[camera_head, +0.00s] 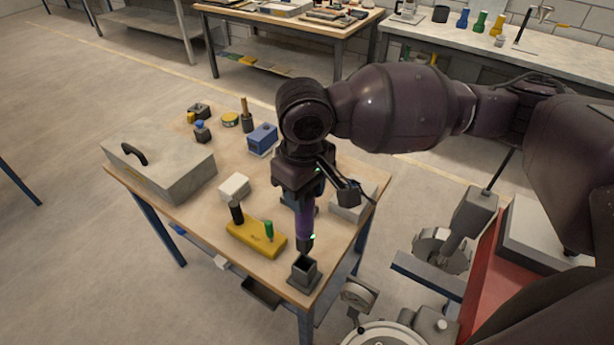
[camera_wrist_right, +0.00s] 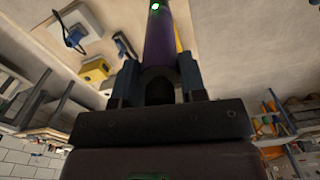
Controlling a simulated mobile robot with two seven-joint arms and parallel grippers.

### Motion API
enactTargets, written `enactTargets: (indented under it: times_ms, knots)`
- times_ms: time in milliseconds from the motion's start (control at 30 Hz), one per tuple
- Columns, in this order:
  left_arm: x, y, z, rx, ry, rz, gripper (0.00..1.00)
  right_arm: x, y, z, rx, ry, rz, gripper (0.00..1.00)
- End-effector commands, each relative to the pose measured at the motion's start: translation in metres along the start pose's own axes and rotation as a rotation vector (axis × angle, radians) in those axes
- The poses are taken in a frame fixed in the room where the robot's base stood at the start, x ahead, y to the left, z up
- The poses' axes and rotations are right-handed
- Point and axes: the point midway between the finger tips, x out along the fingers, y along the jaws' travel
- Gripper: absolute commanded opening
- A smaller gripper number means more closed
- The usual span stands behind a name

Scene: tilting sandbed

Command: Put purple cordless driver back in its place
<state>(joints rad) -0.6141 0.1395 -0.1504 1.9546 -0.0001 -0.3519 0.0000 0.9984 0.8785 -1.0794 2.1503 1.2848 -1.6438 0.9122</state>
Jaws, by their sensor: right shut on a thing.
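The purple cordless driver (camera_head: 305,222) hangs nearly upright under my right gripper (camera_head: 300,192), which is shut on it. It also shows between the two fingers (camera_wrist_right: 160,82) in the right wrist view, as a purple body (camera_wrist_right: 172,48) with a green-lit spot. In the head view its lower end is close above or behind a dark grey, square, open-topped holder (camera_head: 303,274) at the table's near corner. I cannot tell whether the two touch. My left gripper is not in view.
A yellow block (camera_head: 248,240) with black and green upright pieces stands left of the holder. A white block (camera_head: 234,187), a blue box (camera_head: 262,138) and a large grey box with a handle (camera_head: 165,165) share the wooden table (camera_head: 200,215). Machinery stands at right.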

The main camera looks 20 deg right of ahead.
Motion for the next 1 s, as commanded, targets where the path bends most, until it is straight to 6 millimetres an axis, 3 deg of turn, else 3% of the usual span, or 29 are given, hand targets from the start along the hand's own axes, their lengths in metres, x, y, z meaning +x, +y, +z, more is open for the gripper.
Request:
enactTargets:
  times_ms: [567, 1000]
  knots:
    - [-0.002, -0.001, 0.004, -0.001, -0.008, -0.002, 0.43, 0.001, -0.003, 0.001, -0.017, 0.002, -0.001, 0.12]
    - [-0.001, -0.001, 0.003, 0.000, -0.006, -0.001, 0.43, 0.028, -0.003, 0.001, -0.016, 0.001, -0.001, 0.12]
